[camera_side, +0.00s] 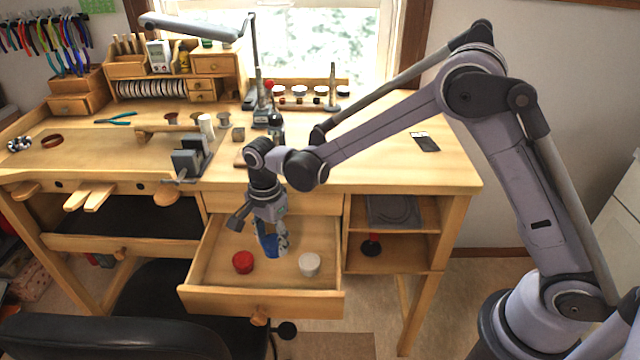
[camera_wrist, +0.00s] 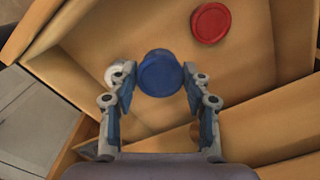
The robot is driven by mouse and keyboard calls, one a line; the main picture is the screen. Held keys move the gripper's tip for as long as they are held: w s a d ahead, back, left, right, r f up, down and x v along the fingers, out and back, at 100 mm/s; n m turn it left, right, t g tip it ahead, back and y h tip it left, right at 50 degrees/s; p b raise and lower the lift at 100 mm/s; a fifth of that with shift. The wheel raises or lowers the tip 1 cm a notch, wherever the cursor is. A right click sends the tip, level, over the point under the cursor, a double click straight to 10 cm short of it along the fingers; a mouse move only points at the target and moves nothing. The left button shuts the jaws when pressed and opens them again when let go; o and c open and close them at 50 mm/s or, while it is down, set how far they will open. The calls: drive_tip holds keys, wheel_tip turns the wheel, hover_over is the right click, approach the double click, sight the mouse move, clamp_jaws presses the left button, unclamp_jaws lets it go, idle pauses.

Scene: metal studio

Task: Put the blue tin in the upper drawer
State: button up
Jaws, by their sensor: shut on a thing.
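The blue tin (camera_wrist: 161,73) is round and held between the two fingers of my gripper (camera_wrist: 158,82) in the wrist view. In the side view my gripper (camera_side: 270,246) points down, shut on the blue tin (camera_side: 281,242), which its fingers partly hide. It is over the inside of a pulled-out wooden drawer (camera_side: 262,304) under the bench top. Whether the tin touches the drawer floor is unclear. A wooden panel (camera_side: 300,203) sits above the drawer; I cannot tell whether it is another drawer front.
A red tin (camera_side: 243,262) lies in the drawer left of my gripper, and a white tin (camera_side: 309,264) lies to the right. Drawer walls surround them. A black chair (camera_side: 110,338) stands at the front left. Open shelves (camera_side: 402,250) are to the right.

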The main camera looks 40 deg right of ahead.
drive_tip(key=shift+f, duration=3.1)
drive_tip(key=shift+f, duration=0.1)
drive_tip(key=o, duration=1.1)
drive_tip(key=shift+o, duration=0.2)
